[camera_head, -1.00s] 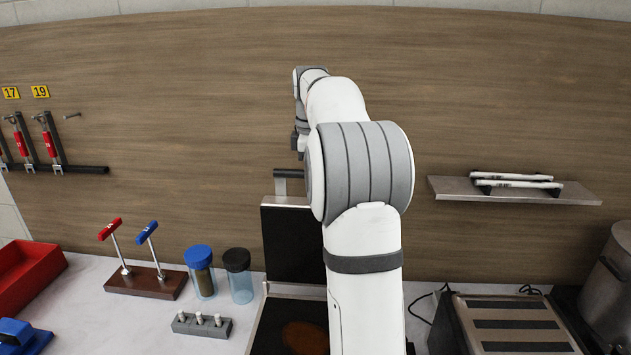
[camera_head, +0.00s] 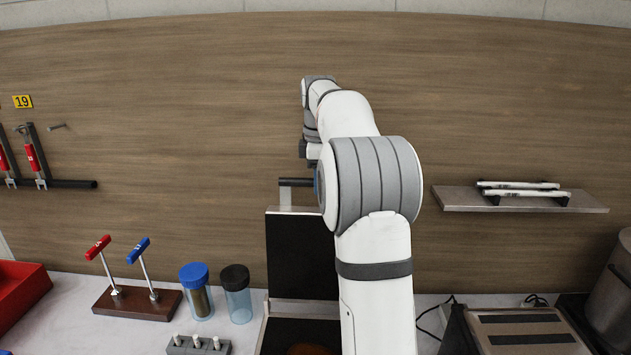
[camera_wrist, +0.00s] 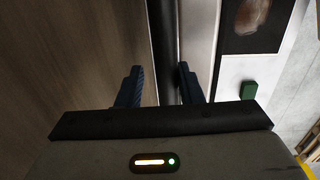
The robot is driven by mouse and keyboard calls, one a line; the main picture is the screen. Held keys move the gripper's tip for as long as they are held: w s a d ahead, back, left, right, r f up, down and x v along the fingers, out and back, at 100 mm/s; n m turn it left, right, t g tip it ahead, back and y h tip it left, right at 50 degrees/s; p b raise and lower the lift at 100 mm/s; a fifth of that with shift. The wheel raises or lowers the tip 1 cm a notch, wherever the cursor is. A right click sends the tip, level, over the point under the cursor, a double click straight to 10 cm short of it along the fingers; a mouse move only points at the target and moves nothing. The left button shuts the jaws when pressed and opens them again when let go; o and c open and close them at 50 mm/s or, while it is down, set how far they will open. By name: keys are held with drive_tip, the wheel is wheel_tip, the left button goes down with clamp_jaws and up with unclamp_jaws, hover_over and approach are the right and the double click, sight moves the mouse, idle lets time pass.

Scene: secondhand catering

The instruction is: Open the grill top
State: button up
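The grill's top (camera_head: 302,252) stands raised, close to upright, with its dark inner face toward the head camera. Its dark handle bar (camera_head: 296,182) sticks up above the lid's upper edge. The lower plate (camera_head: 268,335) lies below with a brown item (camera_head: 312,350) on it, partly hidden by my arm. In the wrist view my gripper (camera_wrist: 160,80) is open, its two blue fingers on either side of a dark bar (camera_wrist: 165,40), which looks like the handle. I cannot tell if a finger touches it. In the head view my arm hides the fingers.
Left of the grill stand a blue-lidded jar (camera_head: 196,292), a black-lidded jar (camera_head: 237,294) and a wooden stand (camera_head: 138,303) with red and blue-handled tools. A wall shelf (camera_head: 455,199) and a grey appliance (camera_head: 525,318) are at right. The wooden wall is close behind.

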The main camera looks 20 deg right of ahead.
drive_tip(key=shift+o, duration=1.2)
drive_tip(key=shift+w+f, duration=0.1)
drive_tip(key=shift+a, duration=0.1)
drive_tip(key=r, duration=0.7)
drive_tip(key=shift+s+a+r, duration=0.1)
drive_tip(key=shift+s+r, duration=0.15)
drive_tip(key=shift+r, duration=0.15)
